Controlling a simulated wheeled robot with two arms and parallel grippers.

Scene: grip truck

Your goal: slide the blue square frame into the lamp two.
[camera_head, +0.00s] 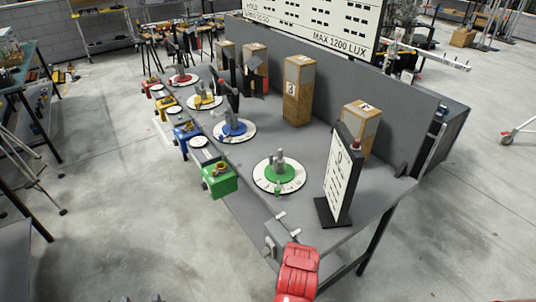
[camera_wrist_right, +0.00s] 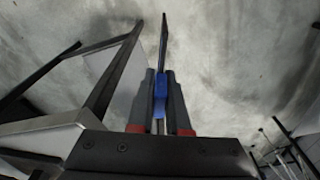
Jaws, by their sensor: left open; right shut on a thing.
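The blue square frame (camera_wrist_right: 160,88) is in the right wrist view, seen nearly edge-on, so its square shape does not show. A thin dark strip rises above its blue part. My right gripper (camera_wrist_right: 162,84) is shut on it, one finger on each side. Along the table's left edge stand red (camera_head: 150,85), yellow (camera_head: 165,106), blue (camera_head: 187,135) and green (camera_head: 219,180) lamp units. I cannot read which is lamp two.
Round white bases with grey stands line the grey table (camera_head: 240,185); the nearest is green (camera_head: 280,177). Behind them stand wooden posts, one marked 3 (camera_head: 298,95). A white sign (camera_head: 343,175) stands at the near right.

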